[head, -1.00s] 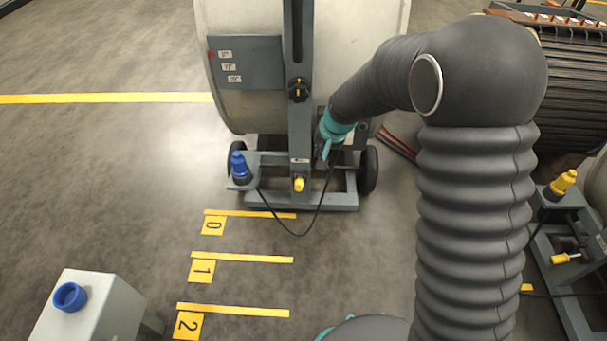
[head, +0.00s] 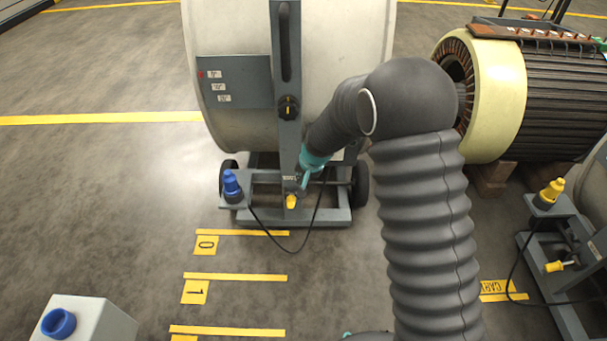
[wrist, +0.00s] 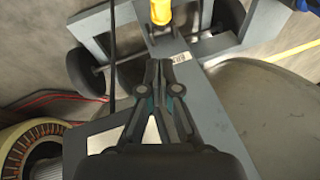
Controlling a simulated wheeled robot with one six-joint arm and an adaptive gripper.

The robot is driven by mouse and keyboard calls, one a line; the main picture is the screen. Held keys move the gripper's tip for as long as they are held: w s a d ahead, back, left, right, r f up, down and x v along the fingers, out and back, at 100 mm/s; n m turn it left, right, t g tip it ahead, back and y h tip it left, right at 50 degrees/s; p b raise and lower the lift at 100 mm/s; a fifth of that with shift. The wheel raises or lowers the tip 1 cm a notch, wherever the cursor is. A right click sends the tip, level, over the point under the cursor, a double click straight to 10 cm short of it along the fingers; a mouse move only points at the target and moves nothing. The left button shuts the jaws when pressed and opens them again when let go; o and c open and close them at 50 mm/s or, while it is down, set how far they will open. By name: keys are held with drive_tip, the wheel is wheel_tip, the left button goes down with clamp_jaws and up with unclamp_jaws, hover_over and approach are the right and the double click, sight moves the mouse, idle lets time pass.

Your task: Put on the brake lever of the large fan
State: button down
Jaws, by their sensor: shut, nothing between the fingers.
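The large fan (head: 232,128) is a big pale drum on a grey wheeled frame in the head view. Its brake lever (head: 291,201) has a yellow grip and sits low at the foot of the upright post. The yellow grip also shows at the top of the wrist view (wrist: 160,12). My gripper (head: 304,183) reaches down to the right of the post, just above the lever. In the wrist view its fingers (wrist: 160,66) are together and empty, pointing at the yellow grip with a gap between. The lever's pivot is not clear.
A blue plug (head: 232,184) stands on the frame's left, with a black cable (head: 285,248) looping over the floor. A smaller cart (head: 538,262) with a yellow plug and lever is at right. A stator (head: 495,95) lies behind.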

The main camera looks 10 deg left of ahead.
hover_over(293, 199)
drive_tip(key=w+d, duration=0.1)
drive_tip(key=d, duration=0.1)
wheel_tip(293, 199, down, 5)
drive_tip(key=shift+s+a+f+b, duration=0.25)
drive_tip(key=shift+s+f, duration=0.2)
drive_tip(key=shift+f, duration=0.15)
drive_tip(key=shift+s+a+f+b, duration=0.1)
drive_tip(key=shift+s+a+f, duration=0.15)
drive_tip(key=shift+s+f, duration=0.25)
drive_tip(key=shift+f, duration=0.15)
